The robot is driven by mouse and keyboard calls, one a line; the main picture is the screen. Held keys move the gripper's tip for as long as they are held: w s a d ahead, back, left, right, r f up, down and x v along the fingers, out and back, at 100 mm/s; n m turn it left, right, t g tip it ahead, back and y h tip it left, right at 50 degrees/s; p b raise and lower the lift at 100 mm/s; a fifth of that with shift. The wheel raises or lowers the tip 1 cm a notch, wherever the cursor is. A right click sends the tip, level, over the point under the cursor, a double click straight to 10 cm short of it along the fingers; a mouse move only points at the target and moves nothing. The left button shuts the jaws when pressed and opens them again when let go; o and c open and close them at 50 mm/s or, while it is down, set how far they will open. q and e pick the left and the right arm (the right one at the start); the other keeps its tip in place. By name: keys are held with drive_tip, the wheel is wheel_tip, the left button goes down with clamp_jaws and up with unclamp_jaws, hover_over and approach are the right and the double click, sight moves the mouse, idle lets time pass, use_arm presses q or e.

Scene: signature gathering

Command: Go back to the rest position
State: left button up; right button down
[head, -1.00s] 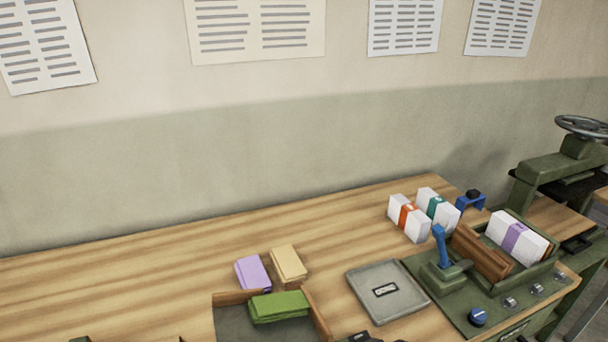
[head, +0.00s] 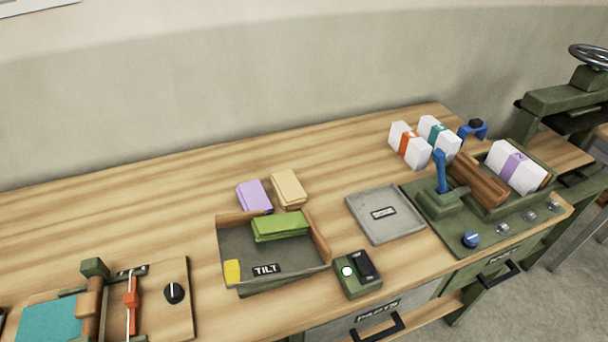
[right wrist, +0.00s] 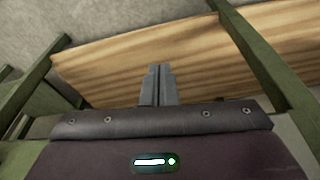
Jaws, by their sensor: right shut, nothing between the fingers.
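My right gripper (right wrist: 158,72) shows in the right wrist view. Its two fingers are shut together with nothing between them. Beyond the fingertips are a wooden board (right wrist: 190,60) and green frame legs (right wrist: 265,60), apart from the gripper as far as I can tell. Neither of my grippers shows in the head view. My left gripper is not in view.
The workbench (head: 130,225) holds a tilt tray (head: 222,240) with a green bundle (head: 280,225), a grey plate (head: 385,214), a green lever station (head: 425,205) and banded white stacks (head: 409,146). The bench's back left is bare. A press (head: 565,100) stands at right.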

drive_tip(key=s+d+f, duration=0.2)
drive_tip(key=s+f, duration=0.8)
drive_tip(key=f, duration=0.1)
drive_tip(key=s+d+f+g, duration=0.1)
drive_tip(key=s+f, duration=1)
drive_tip(key=f, duration=0.1)
drive_tip(key=shift+s+d+g+b, duration=0.15)
drive_tip(key=shift+d+g+b, duration=0.15)
drive_tip(key=shift+d+b, duration=0.1)
